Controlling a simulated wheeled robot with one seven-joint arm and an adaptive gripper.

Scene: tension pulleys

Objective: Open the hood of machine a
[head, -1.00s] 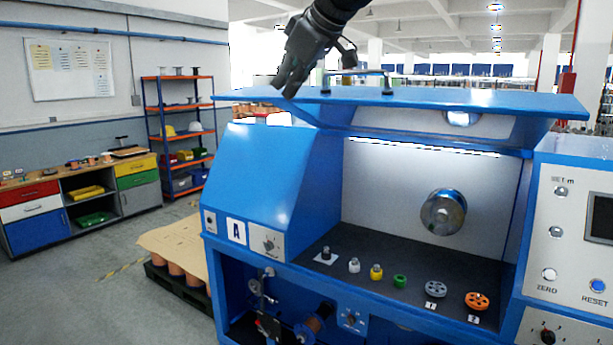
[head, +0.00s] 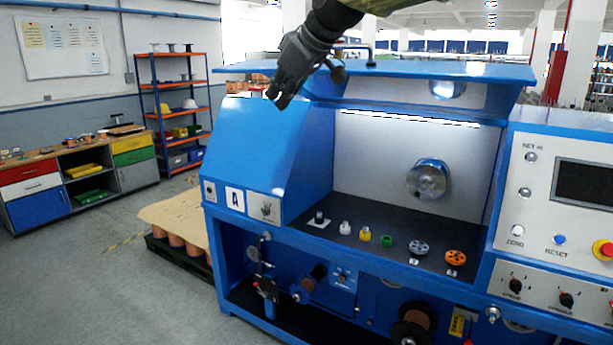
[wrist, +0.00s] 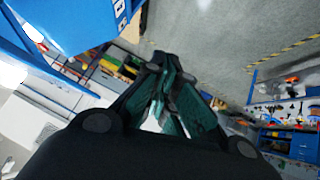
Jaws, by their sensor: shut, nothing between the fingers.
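Machine A is the blue machine (head: 252,150) with the letter A label (head: 235,199) on its front left. Its blue hood (head: 440,72) is raised, its panel standing out roughly level above the open work chamber. A dark handle (head: 358,50) sits on top of the hood, partly behind my arm. My gripper (head: 277,100) is shut and empty, pointing down at the hood's left end, above the slanted left housing. I cannot tell whether it touches the hood. In the wrist view the closed fingers (wrist: 160,65) hold nothing, with the blue machine at upper left.
Inside the chamber are a metal chuck (head: 428,179) and a row of small pulleys, including an orange one (head: 456,257). A control panel (head: 560,200) stands at right. A pallet (head: 178,225), shelf rack (head: 180,110) and drawer bench (head: 75,180) stand left. The floor between is clear.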

